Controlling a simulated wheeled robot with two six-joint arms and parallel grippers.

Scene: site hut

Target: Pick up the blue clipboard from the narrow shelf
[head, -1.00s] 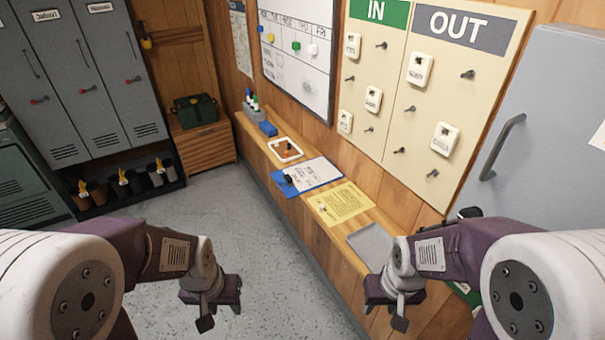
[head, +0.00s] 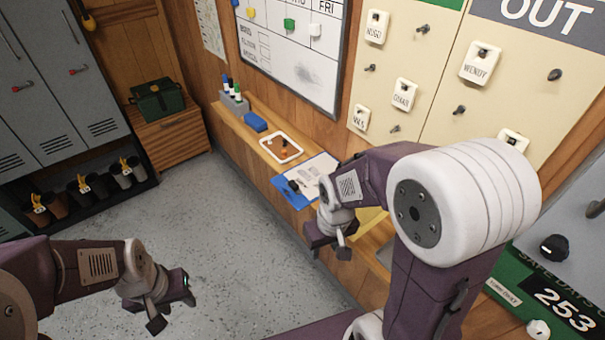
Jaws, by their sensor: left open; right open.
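The blue clipboard (head: 287,193) lies flat on the narrow wooden shelf (head: 239,127) along the wall. A white paper sheet is on it, with a black clip at its near left edge. My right arm hides its right part. My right gripper (head: 328,246) is open and empty, just in front of the shelf and nearer to me than the clipboard. My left gripper (head: 171,309) is open and empty over the floor, well left of the shelf.
A white-rimmed tray (head: 282,147), a blue block (head: 255,122) and a marker holder (head: 233,103) stand farther along the shelf. A yellow sheet (head: 371,218) lies nearer, mostly behind my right arm. The floor (head: 235,225) left of the shelf is clear.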

